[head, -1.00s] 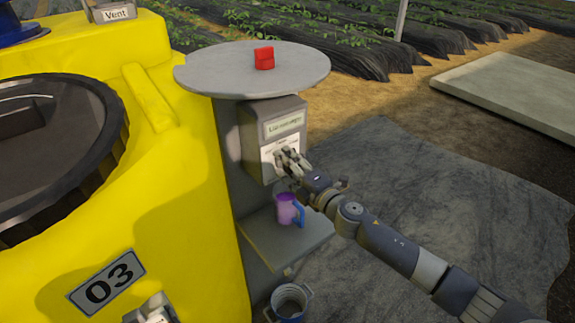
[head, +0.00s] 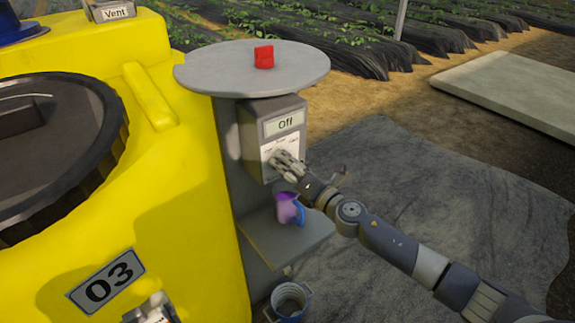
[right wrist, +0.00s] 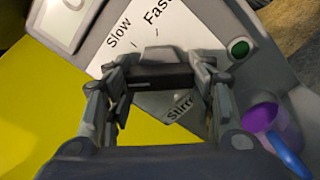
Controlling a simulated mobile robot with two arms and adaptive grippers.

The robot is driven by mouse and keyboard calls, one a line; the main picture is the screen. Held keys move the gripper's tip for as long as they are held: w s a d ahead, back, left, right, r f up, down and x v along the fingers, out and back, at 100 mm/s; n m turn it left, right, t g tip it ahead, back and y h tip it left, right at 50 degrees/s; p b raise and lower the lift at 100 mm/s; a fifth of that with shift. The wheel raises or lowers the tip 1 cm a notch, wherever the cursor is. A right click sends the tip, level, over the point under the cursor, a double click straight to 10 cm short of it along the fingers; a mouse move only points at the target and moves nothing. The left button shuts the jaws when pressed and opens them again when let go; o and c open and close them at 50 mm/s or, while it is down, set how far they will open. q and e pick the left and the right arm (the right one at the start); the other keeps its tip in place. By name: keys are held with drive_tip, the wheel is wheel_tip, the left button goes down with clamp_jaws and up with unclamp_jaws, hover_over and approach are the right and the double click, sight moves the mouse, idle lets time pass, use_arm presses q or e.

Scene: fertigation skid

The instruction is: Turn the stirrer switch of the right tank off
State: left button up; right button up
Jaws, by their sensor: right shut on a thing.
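The stirrer control box (head: 272,138) is grey and stands on the post beside the yellow tank. Its display (head: 284,123) reads "Off". In the right wrist view, its white dial plate (right wrist: 128,32) shows "Slow", "Fast" and a partly hidden "Stirrer". My right gripper (head: 282,160) is at the front of the box, shut on the grey switch knob (right wrist: 157,54). The fingers cover much of the knob and plate, so its exact pointing is hard to tell. My left gripper is not in view.
A purple cup with a blue handle (head: 287,208) is on the shelf (head: 262,243) below my right gripper. A green button (right wrist: 239,48) sits near the knob. A red object (head: 264,57) rests on the round grey top (head: 215,70). A bucket (head: 289,303) stands below.

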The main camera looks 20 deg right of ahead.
drive_tip(key=shift+f, duration=0.15)
idle(0.3)
drive_tip(key=o, duration=1.1)
drive_tip(key=v, duration=1.2)
